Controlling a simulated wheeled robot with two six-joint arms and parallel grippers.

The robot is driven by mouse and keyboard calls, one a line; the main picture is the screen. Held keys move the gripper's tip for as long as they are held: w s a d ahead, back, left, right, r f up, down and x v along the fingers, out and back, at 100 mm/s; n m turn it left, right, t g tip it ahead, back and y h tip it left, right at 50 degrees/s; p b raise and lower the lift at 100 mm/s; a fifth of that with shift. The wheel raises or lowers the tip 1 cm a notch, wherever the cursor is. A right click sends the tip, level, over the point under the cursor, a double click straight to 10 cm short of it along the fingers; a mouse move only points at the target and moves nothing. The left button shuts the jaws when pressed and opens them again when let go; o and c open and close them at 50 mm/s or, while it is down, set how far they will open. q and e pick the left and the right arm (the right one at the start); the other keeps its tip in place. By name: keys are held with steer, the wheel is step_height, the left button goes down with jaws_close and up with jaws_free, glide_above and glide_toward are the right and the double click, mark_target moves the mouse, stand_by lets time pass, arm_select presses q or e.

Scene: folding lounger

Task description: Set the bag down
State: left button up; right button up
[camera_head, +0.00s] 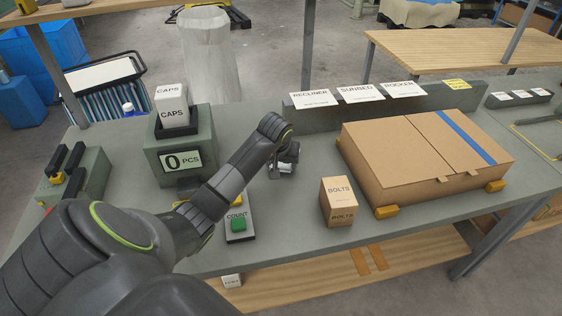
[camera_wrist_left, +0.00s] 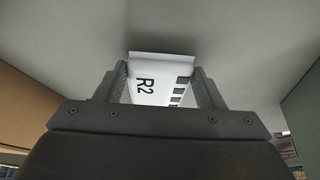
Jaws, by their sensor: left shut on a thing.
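A small white bag (camera_wrist_left: 160,80) marked "R2" with dark bars shows between the fingers in the left wrist view. My left gripper (camera_wrist_left: 162,88) is shut on it. In the head view the gripper (camera_head: 286,166) is above or at the grey bench, left of the bolts box, with a bit of the white bag (camera_head: 286,168) showing at the fingers. The arm and gripper hide most of the bag there. I cannot tell whether the bag touches the bench top. My right gripper is not in view.
The bolts box (camera_head: 339,201) and a large cardboard box (camera_head: 425,158) stand to the right. The caps dispenser (camera_head: 180,158) and a green count button (camera_head: 238,224) are to the left. Labelled cards (camera_head: 361,93) line the back ledge. Bare bench (camera_head: 290,215) lies in front of the gripper.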

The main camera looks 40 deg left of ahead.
arm_select(q)
steer(key=shift+f, duration=0.2)
steer(key=shift+f, duration=0.2)
steer(key=o, duration=1.1)
steer(key=shift+r, duration=0.1)
steer(key=shift+c, duration=0.2)
